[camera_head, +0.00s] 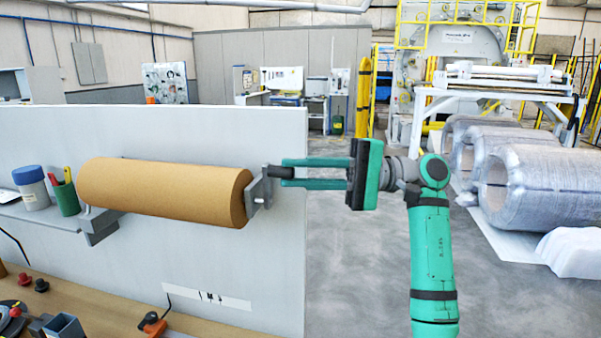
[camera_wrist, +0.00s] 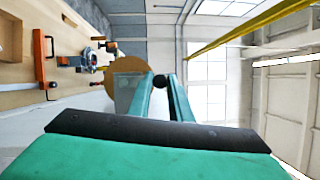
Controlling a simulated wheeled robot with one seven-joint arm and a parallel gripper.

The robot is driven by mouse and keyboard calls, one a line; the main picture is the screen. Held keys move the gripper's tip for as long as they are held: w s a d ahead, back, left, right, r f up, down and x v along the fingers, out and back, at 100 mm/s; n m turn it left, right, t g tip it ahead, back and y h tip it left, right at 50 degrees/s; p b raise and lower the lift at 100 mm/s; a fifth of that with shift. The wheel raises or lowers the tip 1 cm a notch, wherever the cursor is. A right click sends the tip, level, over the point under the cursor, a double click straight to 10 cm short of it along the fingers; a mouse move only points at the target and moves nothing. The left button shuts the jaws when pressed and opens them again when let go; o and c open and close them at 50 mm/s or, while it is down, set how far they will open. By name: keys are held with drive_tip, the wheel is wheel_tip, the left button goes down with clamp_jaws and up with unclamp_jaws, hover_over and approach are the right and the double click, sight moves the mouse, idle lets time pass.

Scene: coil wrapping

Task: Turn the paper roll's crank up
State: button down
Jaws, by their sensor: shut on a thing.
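The brown paper roll (camera_head: 165,190) hangs level on a bracket on the white board, and its end also shows in the wrist view (camera_wrist: 126,65). The crank's dark handle (camera_head: 279,175) sticks out to the right of the roll's right end, beside the grey bracket (camera_head: 257,195). My gripper (camera_head: 284,172) comes in from the right with its two green fingers shut on the crank handle, one above and one below it. In the wrist view the dark round handle (camera_wrist: 160,81) shows between the fingertips. The crank's arm is mostly hidden there.
The white board (camera_head: 200,268) stands behind the roll. A shelf at left holds a grey jar with a blue lid (camera_head: 33,188) and a green cup (camera_head: 66,197). Tools lie on the wooden bench (camera_head: 90,285) below. Wrapped coils (camera_head: 535,185) stand far right; the floor between is clear.

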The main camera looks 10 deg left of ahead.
idle(0.3)
drive_tip(key=c, duration=1.9)
unclamp_jaws()
drive_tip(key=v, duration=1.1)
drive_tip(key=shift+a, duration=0.1)
